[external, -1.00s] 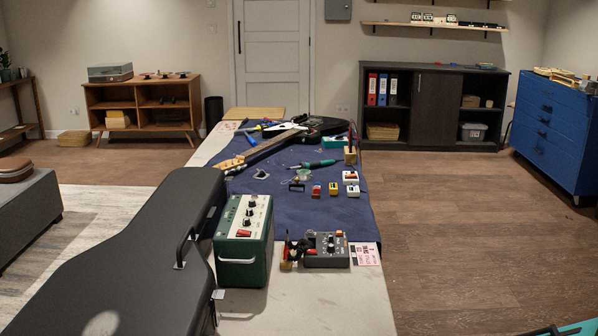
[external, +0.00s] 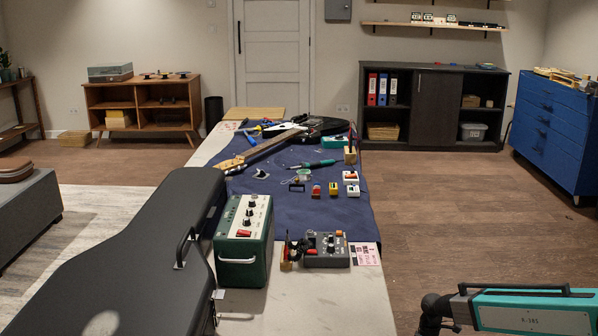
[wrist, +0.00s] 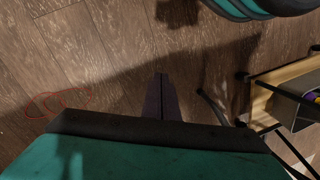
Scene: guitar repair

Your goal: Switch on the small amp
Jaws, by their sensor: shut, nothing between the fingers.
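The small amp (external: 240,258) is a green box with a pale control panel, dark knobs, a red switch (external: 244,233) and a white front handle. It stands upright on the bench in the external view, just right of the guitar case. Whether the switch is on cannot be told. My gripper (wrist: 160,76) shows in the wrist view as two dark fingers, shut together and empty, above the wooden floor. The amp is not in the wrist view. In the external view my teal arm is at the lower right, off the bench and well away from the amp.
A black guitar case (external: 115,270) lies close along the amp's left side. A grey box with knobs (external: 327,250) stands to its right, with tools in a small holder (external: 291,252) between. A guitar (external: 262,147) lies farther back on the blue mat (external: 290,209).

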